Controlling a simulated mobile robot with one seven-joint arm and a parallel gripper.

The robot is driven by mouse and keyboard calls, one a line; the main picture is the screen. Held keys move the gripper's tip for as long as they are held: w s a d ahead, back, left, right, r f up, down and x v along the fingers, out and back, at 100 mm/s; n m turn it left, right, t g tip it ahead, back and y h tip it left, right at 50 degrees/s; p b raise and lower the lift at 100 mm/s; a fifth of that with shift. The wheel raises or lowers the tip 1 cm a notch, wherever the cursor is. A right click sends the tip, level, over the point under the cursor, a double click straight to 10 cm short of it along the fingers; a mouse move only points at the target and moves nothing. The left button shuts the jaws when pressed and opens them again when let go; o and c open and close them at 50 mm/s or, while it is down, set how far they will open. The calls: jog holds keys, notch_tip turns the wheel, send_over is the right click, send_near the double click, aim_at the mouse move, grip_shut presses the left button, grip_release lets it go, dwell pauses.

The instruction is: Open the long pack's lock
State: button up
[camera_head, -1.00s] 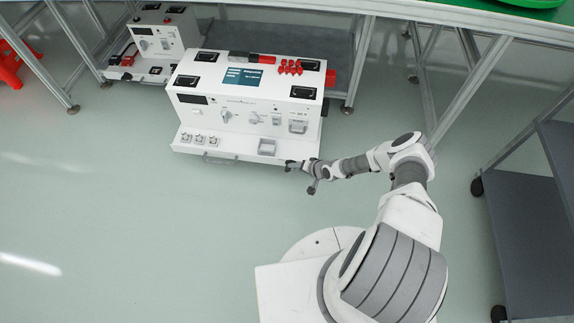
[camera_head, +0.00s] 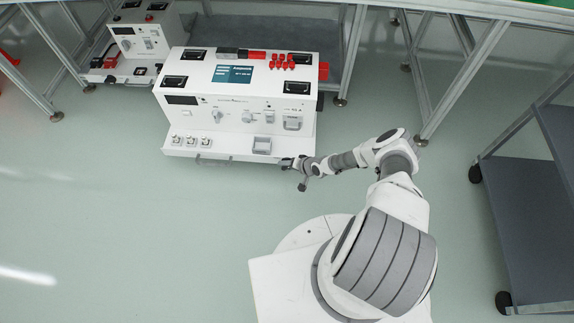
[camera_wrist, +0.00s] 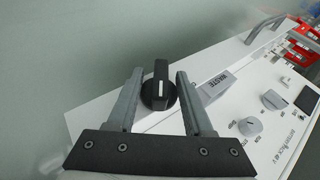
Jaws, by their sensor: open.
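The long pack (camera_head: 232,103) is a large white box with a front panel of switches and a low front ledge. In the wrist view a black round knob with a raised bar (camera_wrist: 160,92), which looks like the lock, sits at the end of the white casing. My gripper (camera_wrist: 159,74) is open, with one finger on each side of the knob; I cannot tell whether they touch it. In the head view my gripper (camera_head: 287,163) is at the ledge's right front corner, where the knob cannot be made out.
A grey holder marked WASTE (camera_wrist: 216,86) stands right beside the right finger. A smaller white unit (camera_head: 142,40) stands behind at the left. A table frame runs along the back, and a dark shelf cart (camera_head: 525,180) is at the right. The floor in front is clear.

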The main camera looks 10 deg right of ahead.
jog(key=shift+c, duration=0.3)
grip_shut()
jog(key=shift+a+r+g+h+p, duration=0.15)
jog(key=shift+g+h+p, duration=0.25)
jog(key=shift+p, duration=0.8)
jog(key=h+p, duration=0.1)
jog(key=p, duration=0.1)
jog(key=shift+n+p, duration=0.35)
jog(key=shift+n, duration=0.05)
jog(key=shift+a+g+h+p, duration=0.1)
jog(key=shift+g+h+p, duration=0.3)
jog(key=shift+h+p, duration=0.45)
jog(key=shift+f+n+g+h+b, duration=0.2)
jog(key=shift+n+g+h+b, duration=0.15)
jog(key=shift+h, duration=0.5)
jog(key=shift+h+b, duration=0.3)
jog(key=shift+b, duration=0.1)
jog(key=shift+h+b, duration=0.4)
